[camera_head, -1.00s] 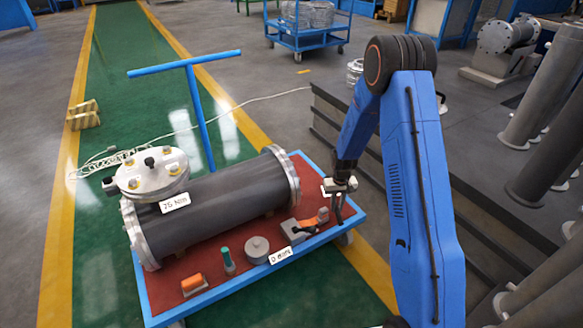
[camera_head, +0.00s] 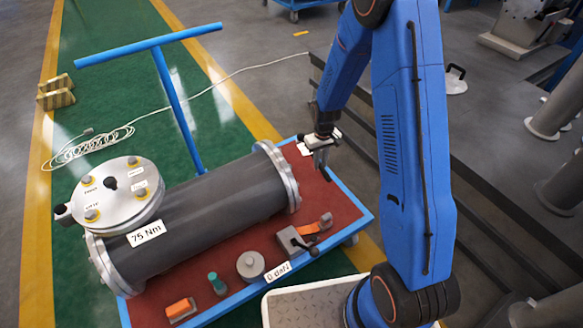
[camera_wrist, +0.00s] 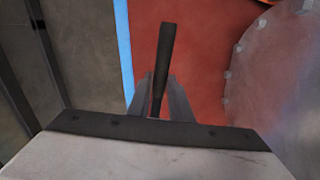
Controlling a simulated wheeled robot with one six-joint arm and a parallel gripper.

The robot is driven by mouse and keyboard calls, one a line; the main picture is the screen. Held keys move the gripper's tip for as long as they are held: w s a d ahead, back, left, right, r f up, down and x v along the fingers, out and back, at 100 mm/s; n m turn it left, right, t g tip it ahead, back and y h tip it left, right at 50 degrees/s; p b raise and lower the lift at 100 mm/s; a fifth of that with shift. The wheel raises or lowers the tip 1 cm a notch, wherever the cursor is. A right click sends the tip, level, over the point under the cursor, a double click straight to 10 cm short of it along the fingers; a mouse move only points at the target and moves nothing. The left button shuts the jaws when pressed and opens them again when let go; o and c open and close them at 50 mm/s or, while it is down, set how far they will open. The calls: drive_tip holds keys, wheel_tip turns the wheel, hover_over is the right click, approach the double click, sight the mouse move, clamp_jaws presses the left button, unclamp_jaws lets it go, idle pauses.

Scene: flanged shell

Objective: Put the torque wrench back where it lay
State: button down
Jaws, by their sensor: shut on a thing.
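My gripper (camera_head: 319,160) is shut on a slim dark bar, which appears to be the torque wrench (camera_head: 325,174). It is over the right end of the cart's red top (camera_head: 338,200), to the right of the dark cylinder's end flange. In the wrist view the wrench's dark handle (camera_wrist: 166,55) sticks out between the fingers (camera_wrist: 160,100), above the red surface near the blue rim. The rest of the wrench is hidden by the gripper. I cannot tell whether it touches the surface.
A dark flanged shell (camera_head: 205,215) fills the cart's middle, with a round grey cover (camera_head: 115,195) at its left. Along the front edge stand an orange block (camera_head: 181,310), a green-topped item (camera_head: 216,284), a grey disc (camera_head: 250,266) and a grey block with an orange strap (camera_head: 291,242).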

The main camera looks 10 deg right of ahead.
drive_tip(key=s+a+r+n, duration=0.2)
drive_tip(key=s+r, duration=0.1)
drive_tip(key=s, duration=0.1)
drive_tip(key=shift+a+f, duration=0.15)
drive_tip(key=shift+f, duration=4.7)
drive_tip(key=c, duration=1.6)
unclamp_jaws()
drive_tip(key=shift+s+f, duration=0.1)
